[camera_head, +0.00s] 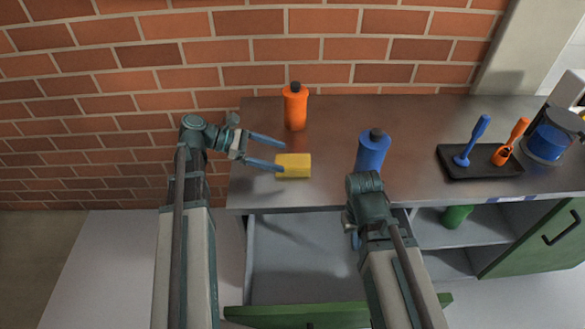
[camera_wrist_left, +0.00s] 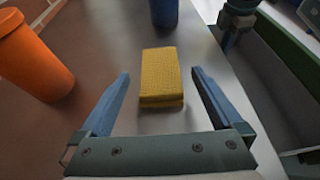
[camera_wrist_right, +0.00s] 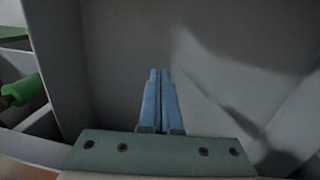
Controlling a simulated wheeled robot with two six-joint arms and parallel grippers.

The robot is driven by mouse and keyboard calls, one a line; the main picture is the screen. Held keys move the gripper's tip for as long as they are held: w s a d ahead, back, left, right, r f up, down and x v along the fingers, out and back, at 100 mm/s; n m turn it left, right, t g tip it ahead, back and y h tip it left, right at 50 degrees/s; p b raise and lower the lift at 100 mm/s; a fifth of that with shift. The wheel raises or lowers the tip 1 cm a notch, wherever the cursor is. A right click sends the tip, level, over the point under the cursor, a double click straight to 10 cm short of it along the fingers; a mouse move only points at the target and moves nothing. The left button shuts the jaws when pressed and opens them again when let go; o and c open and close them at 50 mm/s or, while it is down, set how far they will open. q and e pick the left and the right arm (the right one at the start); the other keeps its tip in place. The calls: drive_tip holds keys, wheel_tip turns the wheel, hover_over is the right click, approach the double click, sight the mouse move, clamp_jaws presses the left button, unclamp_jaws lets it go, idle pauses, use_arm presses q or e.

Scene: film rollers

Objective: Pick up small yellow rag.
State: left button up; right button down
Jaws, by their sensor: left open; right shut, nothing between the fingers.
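The small yellow rag (camera_head: 294,166) lies folded on the metal counter, left of the blue bottle. In the left wrist view the rag (camera_wrist_left: 161,76) lies ahead, between the lines of the two fingers, with its near edge close to the level of the fingertips. My left gripper (camera_head: 281,157) is open and empty at the rag's left side. It also shows in the left wrist view (camera_wrist_left: 160,75). My right gripper (camera_wrist_right: 160,72) is shut and empty, low in front of the counter by the open drawer; in the head view my own arm mostly hides it.
An orange bottle (camera_head: 295,107) stands behind the rag and a blue bottle (camera_head: 371,151) to its right. A black tray (camera_head: 482,172) with blue and orange tools is further right. An open drawer (camera_head: 300,262) juts out below the counter (camera_head: 330,120). A green bottle (camera_head: 456,216) lies on a shelf.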

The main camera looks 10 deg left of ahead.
sight(295, 160)
use_arm(q)
drive_tip(key=shift+x, duration=1.25)
use_arm(e)
drive_tip(key=shift+f, duration=0.5)
use_arm(q)
drive_tip(key=b+x, duration=0.2)
drive_tip(key=x, duration=0.3)
drive_tip(key=shift+w+f+b, duration=0.1)
drive_tip(key=shift+w+b, duration=0.05)
drive_tip(key=shift+b, duration=0.15)
use_arm(e)
wheel_tip(295, 160, down, 2)
drive_tip(key=shift+f, duration=0.1)
use_arm(q)
drive_tip(key=c, duration=1.2)
